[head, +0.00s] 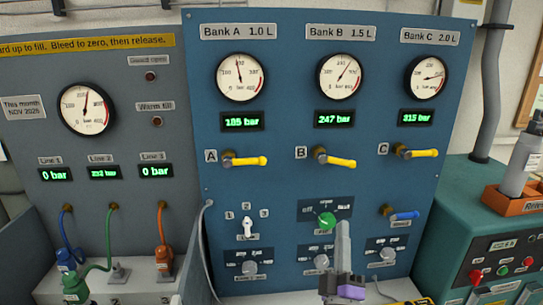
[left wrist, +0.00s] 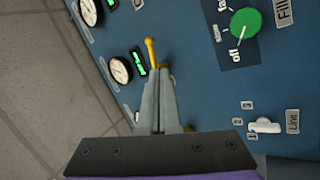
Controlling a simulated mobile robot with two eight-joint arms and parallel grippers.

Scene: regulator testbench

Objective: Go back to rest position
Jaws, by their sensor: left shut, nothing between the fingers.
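My left gripper (head: 343,225) is in front of the lower middle of the blue panel (head: 285,190) in the head view, fingers pointing up. Its fingertips are just right of the green fill knob (head: 326,221). In the left wrist view my left gripper (left wrist: 160,72) has its two grey fingers together with nothing held. The green knob (left wrist: 246,22) shows there at the upper right, apart from the fingers. A yellow valve handle (left wrist: 151,52) appears beyond the fingertips. My right gripper is in neither view.
Yellow handles A (head: 245,160), B (head: 336,160) and C (head: 418,153) stick out from the panel. A blue handle (head: 404,215) is at the right. Coloured hoses with fittings (head: 72,278) stand at the lower left. A teal machine (head: 465,215) stands at the right.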

